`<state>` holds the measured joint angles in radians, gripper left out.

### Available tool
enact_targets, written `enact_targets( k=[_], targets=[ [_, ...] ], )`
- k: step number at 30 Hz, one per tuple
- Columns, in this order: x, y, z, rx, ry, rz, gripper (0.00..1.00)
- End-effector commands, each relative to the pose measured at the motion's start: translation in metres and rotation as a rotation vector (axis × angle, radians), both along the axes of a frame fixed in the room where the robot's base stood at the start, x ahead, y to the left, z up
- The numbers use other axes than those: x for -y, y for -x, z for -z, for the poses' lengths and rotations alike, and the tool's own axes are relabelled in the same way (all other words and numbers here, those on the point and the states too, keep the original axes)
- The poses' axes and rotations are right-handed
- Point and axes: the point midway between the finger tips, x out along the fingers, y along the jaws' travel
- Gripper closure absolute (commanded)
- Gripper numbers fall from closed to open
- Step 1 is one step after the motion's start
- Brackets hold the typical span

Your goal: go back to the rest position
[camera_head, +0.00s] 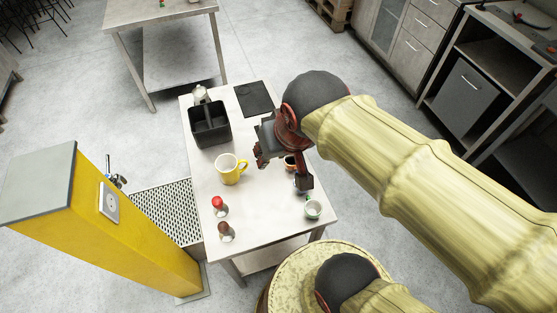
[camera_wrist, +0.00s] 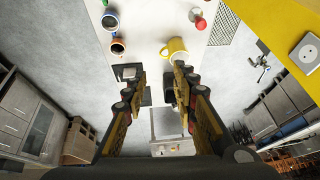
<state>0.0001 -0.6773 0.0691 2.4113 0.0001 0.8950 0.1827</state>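My gripper (camera_head: 281,170) is open over the small table (camera_head: 262,215), its two fingers wide apart. In the wrist view my gripper (camera_wrist: 158,76) shows nothing between its fingers. A yellow mug (camera_head: 228,172) stands on the table, left of my gripper; it also shows in the wrist view (camera_wrist: 173,48). An orange-rimmed cup (camera_head: 290,162) is partly hidden behind my gripper. A pale cup (camera_head: 313,209) stands near the table's right front edge.
A black bin (camera_head: 210,135), a dark mat (camera_head: 252,99), a red-capped shaker (camera_head: 218,206) and a brown-topped shaker (camera_head: 226,233) are on the table. A yellow post (camera_head: 120,235) with a socket stands at left.

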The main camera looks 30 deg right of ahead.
Motion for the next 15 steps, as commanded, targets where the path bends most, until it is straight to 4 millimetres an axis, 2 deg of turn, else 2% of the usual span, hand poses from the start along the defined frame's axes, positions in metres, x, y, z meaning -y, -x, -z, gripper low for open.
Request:
enact_targets(
  k=[3,6,15],
  targets=[
    [0.0,0.019,-0.002,0.035,0.054,-0.107,0.72],
    [0.0,0.026,-0.002,0.047,0.077,-0.153,0.72],
    [0.0,0.027,-0.002,0.048,0.084,-0.165,0.72]
  ],
)
